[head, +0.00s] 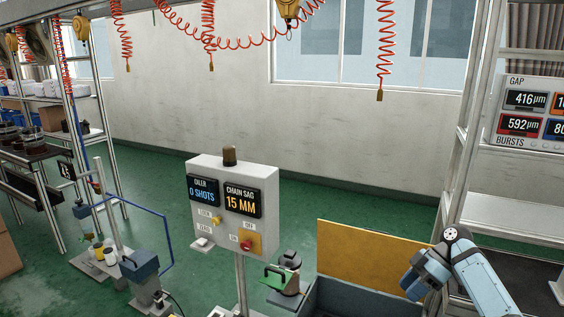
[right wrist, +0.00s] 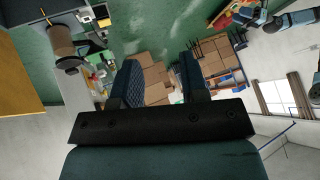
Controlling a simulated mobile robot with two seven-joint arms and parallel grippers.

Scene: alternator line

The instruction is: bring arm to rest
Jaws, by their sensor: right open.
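My right arm (head: 472,272) is pale blue with dark joints and comes in at the lower right of the head view. It is bent, with its wrist end beside the yellow-brown panel. My right gripper shows in the right wrist view (right wrist: 162,78), its two dark padded fingers apart with nothing between them. Cardboard boxes (right wrist: 155,78) show beyond the fingers, well away from them. My left gripper is not in view.
A control box (head: 232,208) on a post stands in front. A yellow-brown panel (head: 372,255) rises behind a grey bin (head: 345,300) left of my right arm. A metal frame post (head: 462,130) stands close behind the arm. Green floor (head: 330,200) is clear toward the wall.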

